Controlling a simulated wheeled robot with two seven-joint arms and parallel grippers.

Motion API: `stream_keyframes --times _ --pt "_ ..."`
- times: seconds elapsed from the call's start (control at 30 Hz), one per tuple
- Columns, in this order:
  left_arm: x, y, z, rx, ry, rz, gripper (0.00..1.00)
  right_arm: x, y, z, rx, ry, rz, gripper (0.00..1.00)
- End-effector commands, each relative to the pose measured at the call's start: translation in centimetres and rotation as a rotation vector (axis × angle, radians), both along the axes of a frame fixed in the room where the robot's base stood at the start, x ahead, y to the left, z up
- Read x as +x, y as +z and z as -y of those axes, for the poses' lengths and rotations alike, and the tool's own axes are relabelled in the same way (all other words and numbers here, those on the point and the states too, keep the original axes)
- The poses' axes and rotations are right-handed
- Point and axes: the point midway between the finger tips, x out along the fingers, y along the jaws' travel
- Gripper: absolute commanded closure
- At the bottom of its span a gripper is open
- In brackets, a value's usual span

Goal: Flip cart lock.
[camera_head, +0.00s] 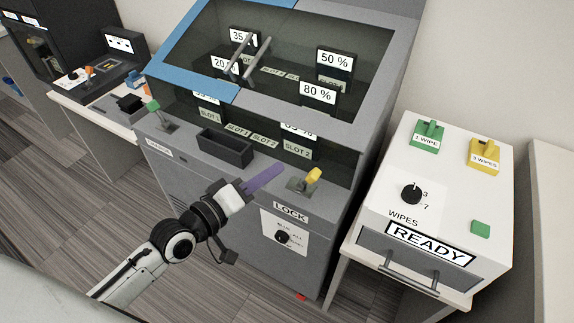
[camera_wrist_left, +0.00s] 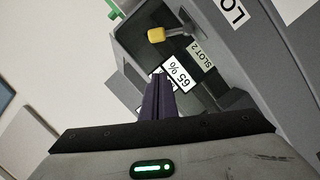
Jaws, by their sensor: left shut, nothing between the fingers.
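The lock lever has a yellow knob (camera_head: 313,175) and stands on the grey ledge of the cart (camera_head: 340,205), just above a LOCK label (camera_head: 290,213). My left gripper (camera_head: 270,176), with purple fingers, is shut and empty. In the head view its tips are to the left of the yellow knob, with a gap between them. The left wrist view also shows the yellow knob (camera_wrist_left: 156,34) beyond the closed fingertips (camera_wrist_left: 158,97), on its metal stem. My right gripper is not in view.
A green-knobbed lever (camera_head: 153,106) and a dark open bin (camera_head: 224,145) sit left on the ledge. A glass hood (camera_head: 300,50) with a blue frame edge stands above. A white wipes box (camera_head: 440,190) marked READY is at the right, with a gap between it and the cart.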

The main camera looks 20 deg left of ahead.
Motion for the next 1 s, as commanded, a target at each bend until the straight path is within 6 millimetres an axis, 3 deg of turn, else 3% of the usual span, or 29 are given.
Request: stream_keyframes --times 0.1,0.3,1.0 --pt "-2.2 0.1 -0.9 0.001 -0.001 -0.004 1.0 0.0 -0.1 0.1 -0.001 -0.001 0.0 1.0" --pt "-4.1 0.5 -1.7 0.0 0.0 -0.002 1.0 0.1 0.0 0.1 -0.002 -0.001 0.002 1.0" --pt "-4.7 0.0 -1.7 0.017 0.0 -0.006 1.0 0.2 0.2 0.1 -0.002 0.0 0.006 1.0"
